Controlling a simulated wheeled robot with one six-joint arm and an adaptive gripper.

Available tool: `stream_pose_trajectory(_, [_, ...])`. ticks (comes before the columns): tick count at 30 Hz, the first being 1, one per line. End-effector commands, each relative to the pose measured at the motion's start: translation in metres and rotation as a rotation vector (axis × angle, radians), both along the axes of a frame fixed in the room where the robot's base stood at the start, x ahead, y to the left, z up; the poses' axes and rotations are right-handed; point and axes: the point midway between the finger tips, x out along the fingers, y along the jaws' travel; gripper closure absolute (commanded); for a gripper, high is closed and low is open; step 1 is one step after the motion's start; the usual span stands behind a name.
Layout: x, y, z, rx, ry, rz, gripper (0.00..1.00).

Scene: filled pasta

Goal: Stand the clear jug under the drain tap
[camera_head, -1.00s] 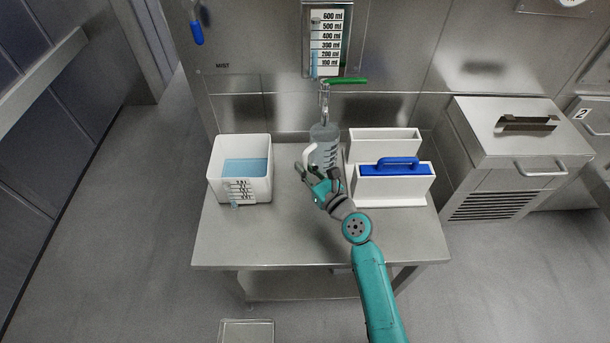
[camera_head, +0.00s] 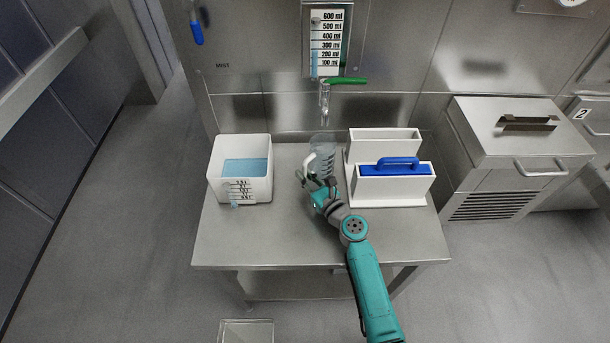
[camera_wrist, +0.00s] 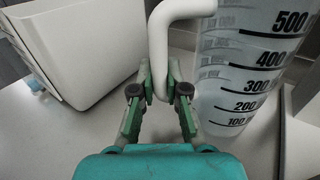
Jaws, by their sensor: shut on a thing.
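The clear jug (camera_head: 322,156) is upright at the back middle of the steel table, below the drain tap (camera_head: 325,103) with its green lever. A gap shows between the spout and the jug's top. My gripper (camera_head: 312,178) is in front of the jug, on its handle side. In the wrist view, my gripper (camera_wrist: 159,92) is shut on the jug's white handle (camera_wrist: 160,50). The jug's printed scale (camera_wrist: 245,80) shows to the right of the handle. I cannot tell whether the jug's base touches the table.
A white tub (camera_head: 225,190) with blue liquid stands left of the jug. A white two-slot holder (camera_head: 385,138) with a blue-handled block (camera_head: 396,168) stands close on the right. A level gauge (camera_head: 327,45) is on the wall above. The table's front is clear.

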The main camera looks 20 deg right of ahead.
Motion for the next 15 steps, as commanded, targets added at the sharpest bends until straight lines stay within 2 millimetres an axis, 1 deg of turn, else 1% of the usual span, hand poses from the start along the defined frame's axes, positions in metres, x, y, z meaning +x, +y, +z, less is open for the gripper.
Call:
stream_pose_trajectory(6, [0.0000, 0.0001, -0.0019, 0.000, 0.000, 0.000, 1.00])
stream_pose_trajectory(7, [-0.0002, 0.0002, -0.0020, 0.000, 0.000, 0.000, 0.82])
stream_pose_trajectory(8, [-0.0001, 0.0002, -0.0018, 0.000, 0.000, 0.001, 0.74])
stream_pose_trajectory(9, [-0.0002, 0.0002, -0.0018, 0.000, 0.000, 0.000, 0.64])
stream_pose_trajectory(10, [-0.0002, 0.0002, -0.0018, 0.000, 0.000, 0.000, 0.62])
stream_pose_trajectory(15, [-0.0002, 0.0002, -0.0017, 0.000, 0.000, 0.001, 0.62])
